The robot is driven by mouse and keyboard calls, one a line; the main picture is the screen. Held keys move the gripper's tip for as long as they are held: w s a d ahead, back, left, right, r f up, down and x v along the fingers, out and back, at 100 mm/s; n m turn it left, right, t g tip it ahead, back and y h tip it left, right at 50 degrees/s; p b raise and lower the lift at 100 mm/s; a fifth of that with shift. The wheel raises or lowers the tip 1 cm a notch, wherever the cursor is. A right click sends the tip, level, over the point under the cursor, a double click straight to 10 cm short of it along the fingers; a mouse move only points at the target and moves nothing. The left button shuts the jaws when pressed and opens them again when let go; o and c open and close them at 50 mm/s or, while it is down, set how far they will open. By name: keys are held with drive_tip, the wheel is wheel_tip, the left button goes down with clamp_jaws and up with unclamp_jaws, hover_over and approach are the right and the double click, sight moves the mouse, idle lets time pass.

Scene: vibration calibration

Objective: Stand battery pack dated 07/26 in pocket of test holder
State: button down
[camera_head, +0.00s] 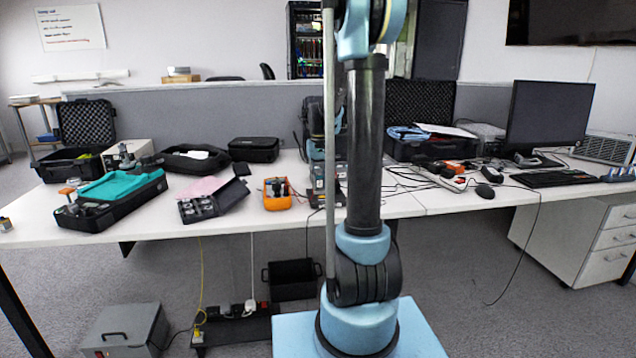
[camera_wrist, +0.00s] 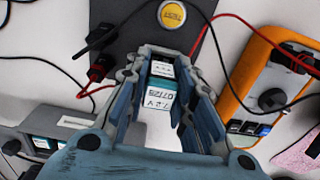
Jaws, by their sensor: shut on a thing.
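In the wrist view my gripper (camera_wrist: 165,58) is shut on a battery pack (camera_wrist: 160,86), with a finger on each side of it. The pack is teal with white labels. Its printing appears upside down and small, with "7.2 V" and a date that looks like 07/25 or 07/26; I cannot tell which. A grey holder-like box (camera_wrist: 75,122) at the lower left has teal packs (camera_wrist: 42,144) by it, partly hidden by my gripper. I cannot tell which part is the test holder's pocket. In the head view my arm hides the gripper and the pack.
A dark device with a round yellow button (camera_wrist: 172,13) lies beyond the fingertips. Red and black leads run beside it. An orange meter (camera_head: 277,193) stands left of my arm; a black open case (camera_head: 213,204) and a teal-cloth case (camera_head: 112,200) lie further left.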

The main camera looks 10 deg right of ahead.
drive_tip(key=shift+f, duration=0.25)
drive_tip(key=c, duration=1.3)
unclamp_jaws()
drive_tip(key=o, duration=0.4)
drive_tip(key=shift+r, duration=0.1)
drive_tip(key=shift+r, duration=3.9)
